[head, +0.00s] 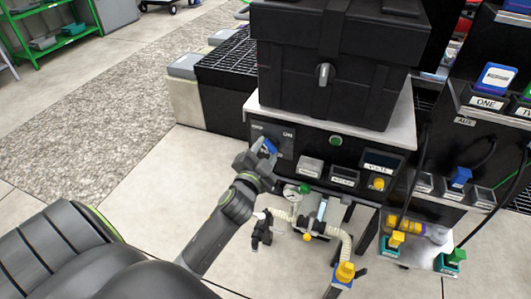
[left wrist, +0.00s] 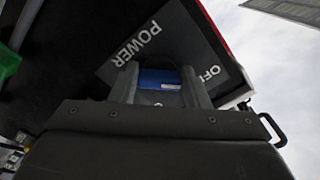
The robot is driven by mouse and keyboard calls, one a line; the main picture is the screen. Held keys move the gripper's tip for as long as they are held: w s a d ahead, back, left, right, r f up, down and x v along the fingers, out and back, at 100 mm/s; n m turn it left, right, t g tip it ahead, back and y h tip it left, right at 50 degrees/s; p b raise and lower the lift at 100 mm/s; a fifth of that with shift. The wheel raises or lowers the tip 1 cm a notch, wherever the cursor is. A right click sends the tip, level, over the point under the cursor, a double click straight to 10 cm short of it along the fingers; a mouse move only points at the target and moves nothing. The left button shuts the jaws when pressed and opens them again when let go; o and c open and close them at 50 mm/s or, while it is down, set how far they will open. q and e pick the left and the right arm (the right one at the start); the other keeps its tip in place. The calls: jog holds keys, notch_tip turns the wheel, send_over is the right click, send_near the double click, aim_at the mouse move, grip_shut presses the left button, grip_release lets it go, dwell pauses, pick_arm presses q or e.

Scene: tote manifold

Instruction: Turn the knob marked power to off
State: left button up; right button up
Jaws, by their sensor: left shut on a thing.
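The power knob is a blue bar knob (head: 270,146) on a dark panel (head: 288,141) at the left of the machine's front. In the left wrist view, the knob (left wrist: 160,80) lies between my fingers, with the words POWER and OFF on the panel (left wrist: 178,38) around it. My left gripper (head: 264,151) is shut on the knob, one finger on each side. It also shows in the left wrist view (left wrist: 160,88). The knob's pointer and base are partly hidden by the fingers. My right gripper is in neither view.
A black tote (head: 335,80) stands on the shelf above the panel. A green round button (head: 335,141) and labelled boxes lie to the right. Hoses and a gauge (head: 304,189) hang below. Bare floor (head: 150,180) is to the left.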

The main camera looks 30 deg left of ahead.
pick_arm(q)
jog(key=shift+f, duration=0.1)
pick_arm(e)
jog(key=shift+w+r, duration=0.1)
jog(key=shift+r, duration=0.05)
pick_arm(q)
jog(key=o, duration=1)
jog(key=p+v, duration=0.1)
jog(key=v, duration=1.6)
jog(key=shift+s+d+p, duration=0.1)
jog(key=shift+s+p, duration=0.1)
jog(key=shift+p, duration=0.2)
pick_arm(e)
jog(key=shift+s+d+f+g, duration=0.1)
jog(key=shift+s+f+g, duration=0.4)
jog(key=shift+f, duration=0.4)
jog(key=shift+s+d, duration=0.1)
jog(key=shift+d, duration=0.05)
